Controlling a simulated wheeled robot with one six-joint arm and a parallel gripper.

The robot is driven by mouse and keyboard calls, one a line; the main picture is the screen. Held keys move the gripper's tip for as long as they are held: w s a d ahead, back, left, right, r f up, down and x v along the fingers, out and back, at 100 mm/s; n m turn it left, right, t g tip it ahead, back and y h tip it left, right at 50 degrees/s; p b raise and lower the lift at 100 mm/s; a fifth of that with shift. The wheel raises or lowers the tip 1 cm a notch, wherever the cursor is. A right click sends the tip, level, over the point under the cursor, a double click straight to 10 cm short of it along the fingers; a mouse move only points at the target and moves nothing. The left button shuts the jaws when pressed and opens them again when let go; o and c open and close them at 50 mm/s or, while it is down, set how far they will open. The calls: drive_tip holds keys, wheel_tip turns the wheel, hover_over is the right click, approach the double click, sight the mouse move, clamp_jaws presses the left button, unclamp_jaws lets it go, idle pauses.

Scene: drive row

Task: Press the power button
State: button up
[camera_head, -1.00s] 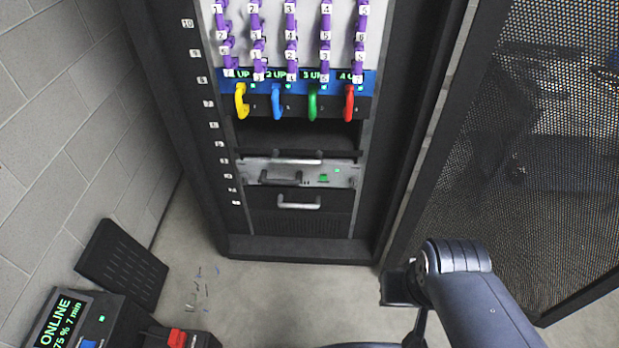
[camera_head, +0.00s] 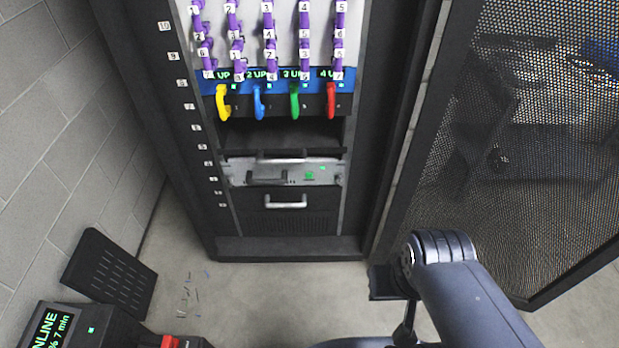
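I cannot single out a labelled power button. A silver rack unit (camera_head: 328,172) low in the rack has a green button or light (camera_head: 309,175) on its front, right of a dark handle. At the bottom left, a black box with a green ONLINE display (camera_head: 50,328) is cut off by the picture edge. It has a small green light (camera_head: 91,330) and a red part (camera_head: 170,342) beside it. My arm is at the lower right, in front of the rack's right side. My gripper's fingers are not visible, and nothing of mine touches the rack unit.
The black rack holds purple numbered cables (camera_head: 268,35) and a blue panel with coloured loops (camera_head: 258,103). An open mesh door (camera_head: 520,150) stands on the right. A slotted black panel (camera_head: 108,272) leans by the left wall. Bare floor (camera_head: 260,295) lies before the rack.

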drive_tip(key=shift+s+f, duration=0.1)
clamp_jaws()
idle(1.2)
